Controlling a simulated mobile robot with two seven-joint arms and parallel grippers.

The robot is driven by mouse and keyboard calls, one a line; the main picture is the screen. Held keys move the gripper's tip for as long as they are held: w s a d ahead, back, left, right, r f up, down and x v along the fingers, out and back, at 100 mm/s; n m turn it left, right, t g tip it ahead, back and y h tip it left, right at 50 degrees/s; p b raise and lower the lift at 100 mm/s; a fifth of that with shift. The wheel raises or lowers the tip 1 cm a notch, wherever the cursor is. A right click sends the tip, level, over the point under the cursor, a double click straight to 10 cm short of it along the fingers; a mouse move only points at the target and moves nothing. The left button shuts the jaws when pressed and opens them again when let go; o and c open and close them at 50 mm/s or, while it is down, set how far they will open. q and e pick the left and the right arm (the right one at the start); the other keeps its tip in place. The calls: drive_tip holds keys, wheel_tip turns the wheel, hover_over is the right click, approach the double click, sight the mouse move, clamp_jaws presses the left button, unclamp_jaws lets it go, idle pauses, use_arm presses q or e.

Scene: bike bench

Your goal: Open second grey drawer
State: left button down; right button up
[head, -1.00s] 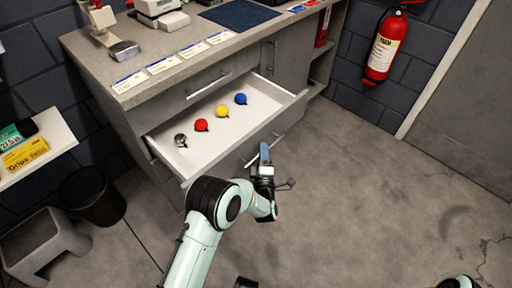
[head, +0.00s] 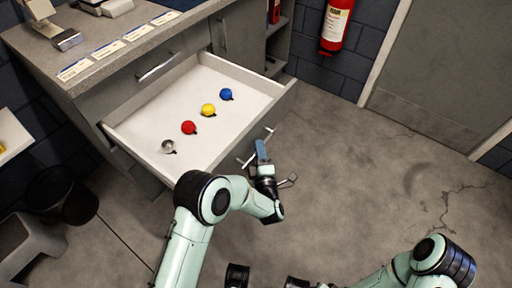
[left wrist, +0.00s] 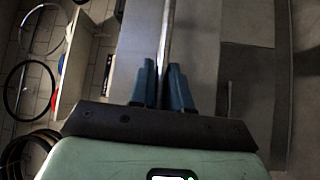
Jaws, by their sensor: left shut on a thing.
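The grey drawer (head: 215,84) under the worktop's top drawer stands pulled out, with its pale inside showing. In it are a silver knob-like ball (head: 168,146), a red one (head: 189,128), a yellow one (head: 208,110) and a blue one (head: 226,94). My left gripper (head: 261,150) is at the drawer's front, shut on its bar handle (head: 268,133). In the left wrist view, the blue fingers (left wrist: 165,85) close around the metal handle bar (left wrist: 168,35). My right arm shows at the lower right of the head view; its gripper cannot be made out.
The closed top drawer with its handle (head: 161,67) is above the open one. A black bin (head: 62,196) and a grey stool (head: 28,245) stand at the left. A red fire extinguisher (head: 336,25) hangs on the back wall. The floor (head: 370,170) to the right is clear.

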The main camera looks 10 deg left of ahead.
idle(0.3)
use_arm(q)
drive_tip(key=c, duration=1.2)
unclamp_jaws()
drive_tip(key=shift+s, duration=0.1)
drive_tip(key=p+v, duration=0.2)
drive_tip(key=v, duration=1.1)
use_arm(e)
drive_tip(key=shift+t, duration=0.7)
drive_tip(key=shift+w+a+r, duration=0.15)
drive_tip(key=shift+w+r, duration=0.8)
drive_tip(key=shift+w, duration=0.1)
drive_tip(key=shift+w+a+r, duration=0.15)
drive_tip(key=shift+w+r, duration=0.75)
drive_tip(key=shift+w, duration=0.1)
use_arm(q)
drive_tip(key=shift+s+d, duration=0.1)
drive_tip(key=shift+s, duration=0.05)
